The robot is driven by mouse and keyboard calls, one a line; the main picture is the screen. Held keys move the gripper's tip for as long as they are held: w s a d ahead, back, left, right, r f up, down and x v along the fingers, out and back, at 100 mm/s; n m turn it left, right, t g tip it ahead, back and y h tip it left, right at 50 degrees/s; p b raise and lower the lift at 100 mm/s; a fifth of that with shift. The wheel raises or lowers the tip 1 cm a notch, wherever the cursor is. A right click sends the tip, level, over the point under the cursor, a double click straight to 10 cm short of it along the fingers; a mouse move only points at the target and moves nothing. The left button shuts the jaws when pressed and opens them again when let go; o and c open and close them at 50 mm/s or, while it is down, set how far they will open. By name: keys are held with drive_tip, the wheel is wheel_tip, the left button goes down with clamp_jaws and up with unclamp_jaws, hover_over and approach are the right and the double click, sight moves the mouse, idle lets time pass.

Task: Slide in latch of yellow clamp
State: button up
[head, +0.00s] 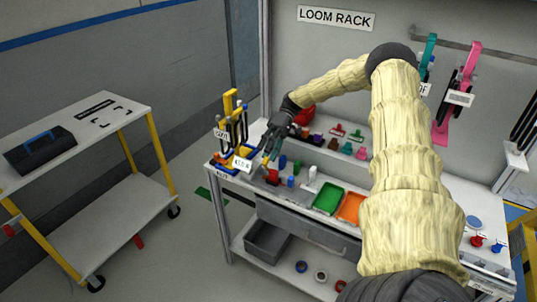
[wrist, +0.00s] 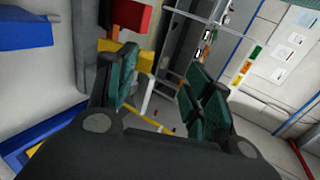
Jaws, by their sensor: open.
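A yellow upright clamp-like piece (head: 230,104) stands at the left end of the workbench in the head view, with dark cables hanging by it. In the wrist view a yellow part (wrist: 143,60) and a red block (wrist: 132,14) lie just beyond the left finger; I cannot tell for sure that they are the clamp and its latch. My gripper (head: 271,148) is just right of the yellow piece, above the bench. In the wrist view my gripper (wrist: 163,92) is open, with nothing between its green-padded fingers. The left finger partly hides the yellow part.
Blue parts (wrist: 26,31) show at the left of the wrist view. Small coloured items, a green tray (head: 328,199) and an orange tray (head: 351,208) sit on the bench right of my gripper. A cart (head: 95,125) stands to the left, with open floor between.

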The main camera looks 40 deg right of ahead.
wheel_tip(320, 180, up, 8)
drive_tip(key=shift+a+f, duration=0.15)
drive_tip(key=shift+f, duration=0.1)
